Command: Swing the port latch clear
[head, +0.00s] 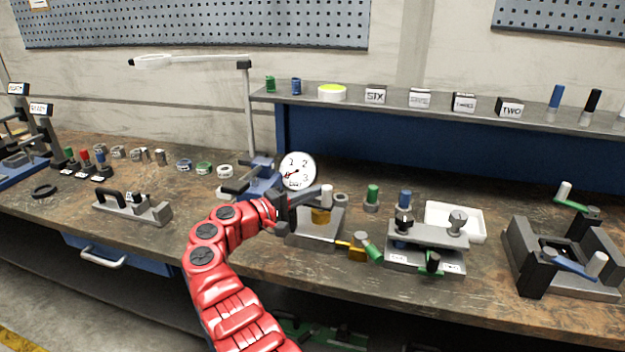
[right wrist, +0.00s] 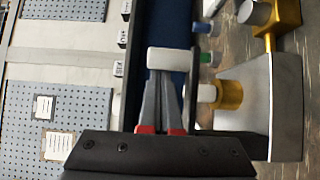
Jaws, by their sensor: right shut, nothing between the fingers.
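A brass lever (head: 352,250) with a green grip (head: 370,247) sits at the front right of a grey fixture plate (head: 313,233); it is the likeliest port latch, though no label shows. A brass post (head: 321,216) with a white top stands on the plate. In the right wrist view the post (right wrist: 229,95) is right of the fingers and the brass lever (right wrist: 287,17) is at the top right. My right gripper (head: 318,193) is shut and empty above the plate, beside the post. A pale block (right wrist: 172,58) shows at its fingertips; I cannot tell what it is. My left gripper is not in view.
A dial gauge (head: 298,171) stands behind the right gripper. A grey clamp fixture (head: 425,255) with knobs is right of the brass lever. A white tray (head: 472,228) lies behind it.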

